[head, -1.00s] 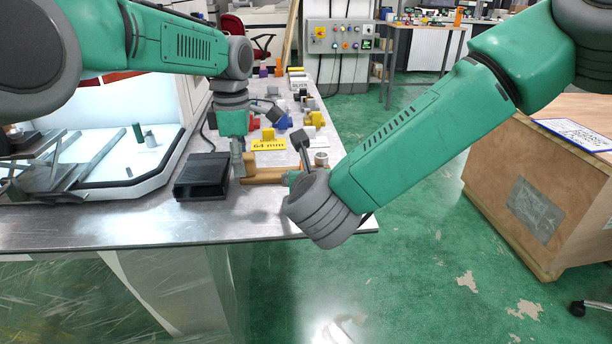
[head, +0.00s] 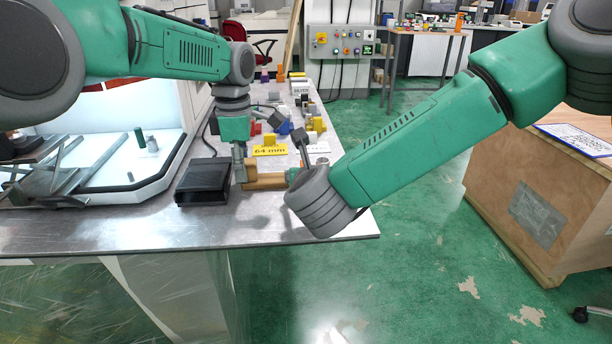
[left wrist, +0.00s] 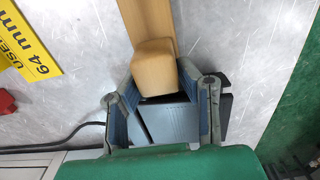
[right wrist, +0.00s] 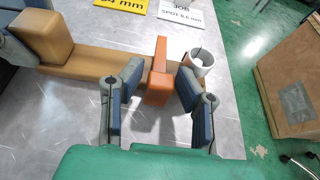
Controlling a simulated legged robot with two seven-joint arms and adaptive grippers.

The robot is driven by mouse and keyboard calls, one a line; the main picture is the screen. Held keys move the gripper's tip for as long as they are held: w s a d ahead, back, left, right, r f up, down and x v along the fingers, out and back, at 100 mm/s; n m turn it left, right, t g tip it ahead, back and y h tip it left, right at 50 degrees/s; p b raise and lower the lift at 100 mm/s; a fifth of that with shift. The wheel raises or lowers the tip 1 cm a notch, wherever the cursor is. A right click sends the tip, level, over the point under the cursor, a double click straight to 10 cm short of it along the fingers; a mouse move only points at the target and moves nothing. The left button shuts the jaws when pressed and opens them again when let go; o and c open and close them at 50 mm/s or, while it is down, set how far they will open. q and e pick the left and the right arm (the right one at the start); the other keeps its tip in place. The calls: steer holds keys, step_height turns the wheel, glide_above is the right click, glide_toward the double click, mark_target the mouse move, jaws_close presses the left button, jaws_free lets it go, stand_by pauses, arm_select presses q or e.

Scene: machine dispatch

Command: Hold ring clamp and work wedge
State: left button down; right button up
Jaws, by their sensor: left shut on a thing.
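The wooden ring clamp (head: 268,181) lies low over the front right of the metal table. My left gripper (head: 240,175) is shut on its blocky end, which shows between the fingers in the left wrist view (left wrist: 154,62). In the right wrist view the clamp's bar (right wrist: 100,66) runs from the left to an orange wedge (right wrist: 158,85). My right gripper (right wrist: 158,100) is open, one finger on each side of the wedge, with gaps visible. In the head view my right forearm and wrist hide the wedge and most of that gripper.
A pale metal ring (right wrist: 200,61) stands beside the right finger. A black box (head: 203,183) is left of the clamp. Yellow "64 mm" (head: 270,150) and white "JOB" (right wrist: 186,10) labels lie behind. Several coloured blocks stand farther back. The table's front right corner is clear.

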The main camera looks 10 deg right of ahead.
steer(key=v, duration=1.2)
arm_select(q)
steer(key=c, duration=1.1)
jaws_free()
steer(key=shift+o, duration=0.2)
